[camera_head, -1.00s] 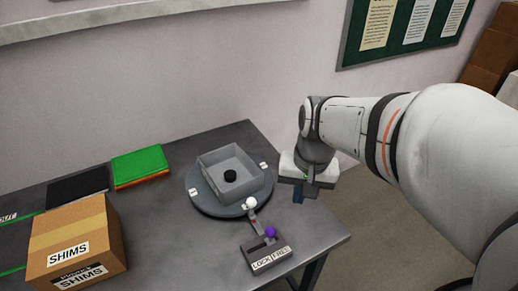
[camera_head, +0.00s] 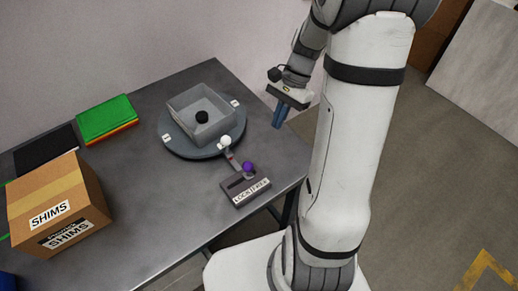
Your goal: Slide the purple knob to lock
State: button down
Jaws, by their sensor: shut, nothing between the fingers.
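The purple knob (camera_head: 247,167) stands on a small dark slide block (camera_head: 236,195) near the table's front right edge. The block's front label reads LOCK on the left and FREE on the right, and the knob sits toward the FREE end. My gripper (camera_head: 278,122) is shut and empty, pointing down, above and to the right of the knob and apart from it, near the table's right edge. A short link with a white ball (camera_head: 225,141) lies between the block and the round turntable (camera_head: 178,148).
A grey open tray (camera_head: 181,103) with a black knob (camera_head: 201,117) inside sits on the turntable. A SHIMS carton (camera_head: 56,205) stands at the left. Green and orange folders (camera_head: 107,118) lie at the back. The table (camera_head: 160,215) is clear between the carton and the slide block.

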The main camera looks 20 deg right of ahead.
aim_at(248, 170)
jog(key=x, duration=1)
jog(key=shift+s, duration=0.1)
jog(key=a, duration=0.1)
jog(key=s+a, duration=0.1)
jog(key=a+r+p, duration=0.1)
jog(key=shift+s, duration=0.3)
jog(key=shift+a+f, duration=0.1)
jog(key=shift+a, duration=0.15)
